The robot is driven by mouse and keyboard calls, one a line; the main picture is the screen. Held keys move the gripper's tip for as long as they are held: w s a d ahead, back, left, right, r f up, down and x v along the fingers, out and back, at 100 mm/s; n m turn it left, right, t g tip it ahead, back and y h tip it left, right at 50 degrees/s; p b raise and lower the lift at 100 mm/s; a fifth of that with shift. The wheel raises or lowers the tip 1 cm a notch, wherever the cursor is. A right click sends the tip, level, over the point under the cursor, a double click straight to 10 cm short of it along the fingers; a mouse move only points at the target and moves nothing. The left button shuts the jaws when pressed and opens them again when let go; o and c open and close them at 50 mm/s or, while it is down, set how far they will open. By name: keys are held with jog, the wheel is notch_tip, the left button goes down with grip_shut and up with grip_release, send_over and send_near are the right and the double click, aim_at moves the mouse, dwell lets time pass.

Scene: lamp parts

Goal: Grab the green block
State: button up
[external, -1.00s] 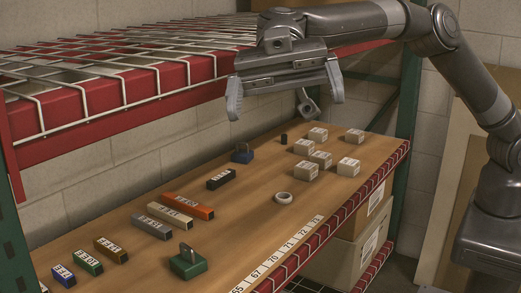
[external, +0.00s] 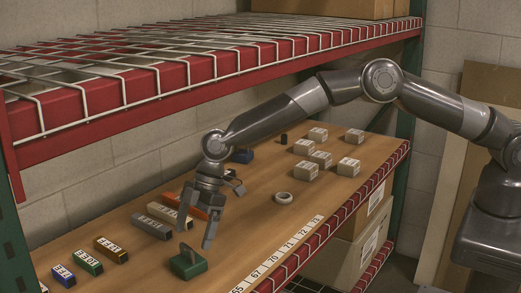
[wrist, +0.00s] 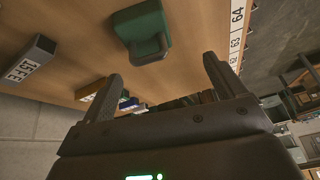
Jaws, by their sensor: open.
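A green block (external: 188,265) with a grey upright piece on top stands near the front left of the wooden shelf. It also shows in the wrist view (wrist: 140,30), beyond my fingertips and a little left of the middle. A smaller green labelled bar (external: 88,262) lies to its left, between a blue bar and a brown bar. My gripper (external: 196,231) is open and empty, pointing down, above and slightly right of the green block with a gap between them. Both fingers show apart in the wrist view (wrist: 163,72).
Grey, tan and orange labelled bars (external: 152,227) lie behind the green block. A white ring (external: 283,198) and several small white boxes (external: 320,158) are farther right. The upper red wire shelf (external: 180,82) overhangs the back. A numbered strip (external: 270,265) runs along the front edge.

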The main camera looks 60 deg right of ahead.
aim_at(187, 259)
jog(key=shift+w+d+f+h, duration=0.15)
jog(key=shift+w+d, duration=0.05)
jog(key=shift+d, duration=0.25)
jog(key=shift+w+d+f+h, duration=0.15)
jog(key=shift+w+d, duration=0.05)
jog(key=shift+d, duration=0.2)
jog(key=x, duration=0.7)
jog(key=shift+w+f, duration=0.1)
jog(key=shift+f, duration=0.05)
jog(key=c, duration=1.9)
jog(key=shift+r, duration=0.2)
grip_shut()
